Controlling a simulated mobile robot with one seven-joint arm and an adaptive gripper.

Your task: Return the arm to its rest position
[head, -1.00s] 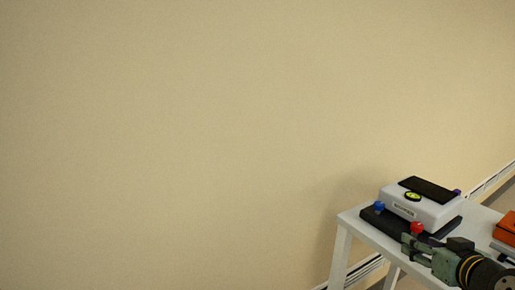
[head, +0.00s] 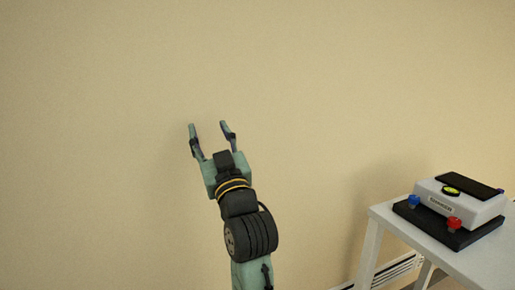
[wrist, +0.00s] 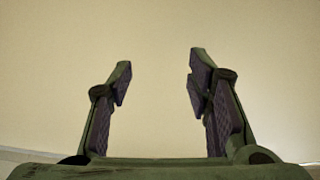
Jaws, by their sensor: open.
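My gripper (head: 210,127) is open and empty. In the head view it is raised in front of the bare wall, left of the table, with its fingers pointing up. In the wrist view both fingers (wrist: 160,78) stand apart with only the plain wall between them. My forearm and wrist show below the gripper in the head view.
A white table (head: 381,217) stands at the lower right. On it sits a white device (head: 461,204) with a dark top, a black base and a blue and a red knob. The beige wall (head: 90,150) fills the background. Free room surrounds my gripper.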

